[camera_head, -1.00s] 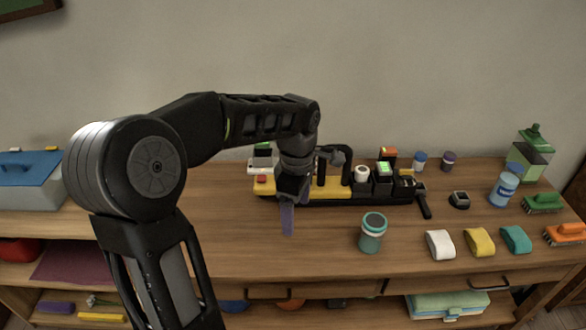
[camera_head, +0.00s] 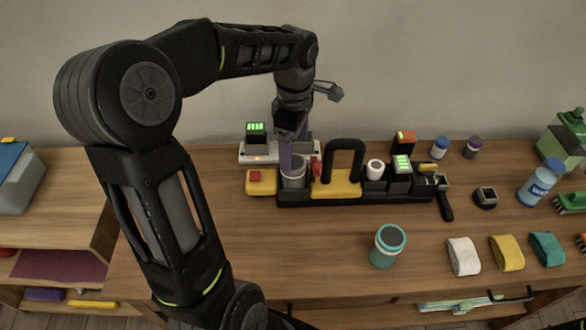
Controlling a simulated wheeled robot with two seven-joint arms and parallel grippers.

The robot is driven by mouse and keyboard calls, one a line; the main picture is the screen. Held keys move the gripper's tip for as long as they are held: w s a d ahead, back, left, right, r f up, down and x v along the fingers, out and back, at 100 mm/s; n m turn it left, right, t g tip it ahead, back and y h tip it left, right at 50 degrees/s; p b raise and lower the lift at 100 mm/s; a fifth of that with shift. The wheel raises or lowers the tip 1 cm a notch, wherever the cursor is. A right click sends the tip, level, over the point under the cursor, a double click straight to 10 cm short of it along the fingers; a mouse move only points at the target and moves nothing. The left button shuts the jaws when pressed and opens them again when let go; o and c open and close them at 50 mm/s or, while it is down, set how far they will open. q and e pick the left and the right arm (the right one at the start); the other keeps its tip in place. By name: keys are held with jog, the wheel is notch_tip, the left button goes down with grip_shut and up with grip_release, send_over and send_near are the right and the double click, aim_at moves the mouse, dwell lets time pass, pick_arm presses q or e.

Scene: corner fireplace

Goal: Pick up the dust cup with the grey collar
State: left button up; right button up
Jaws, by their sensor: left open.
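A grey cup (camera_head: 293,174) with a grey rim stands upright at the left end of a black and yellow caddy (camera_head: 330,199); it looks like the dust cup with the grey collar. My left gripper (camera_head: 291,158) points down over this cup from behind the caddy's front. It is open, with a purple-grey finger at the cup's rim. Whether the finger is inside, behind or touching the rim I cannot tell. The other finger is largely hidden. My right gripper is not in view.
The caddy's black handle (camera_head: 344,152) rises just right of the cup, with a yellow block (camera_head: 261,184) on its left. A charger with a green-lit battery (camera_head: 256,134) stands behind. A teal jar (camera_head: 387,249) stands in front; the wooden bench (camera_head: 320,238) between is clear.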

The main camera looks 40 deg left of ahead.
aim_at(293, 176)
pick_arm(q)
jog(key=shift+f, duration=1.3)
jog(key=shift+a+f+p, duration=0.1)
jog(key=shift+f+p, duration=0.55)
jog(key=shift+f, duration=2)
jog(key=c, duration=1.5)
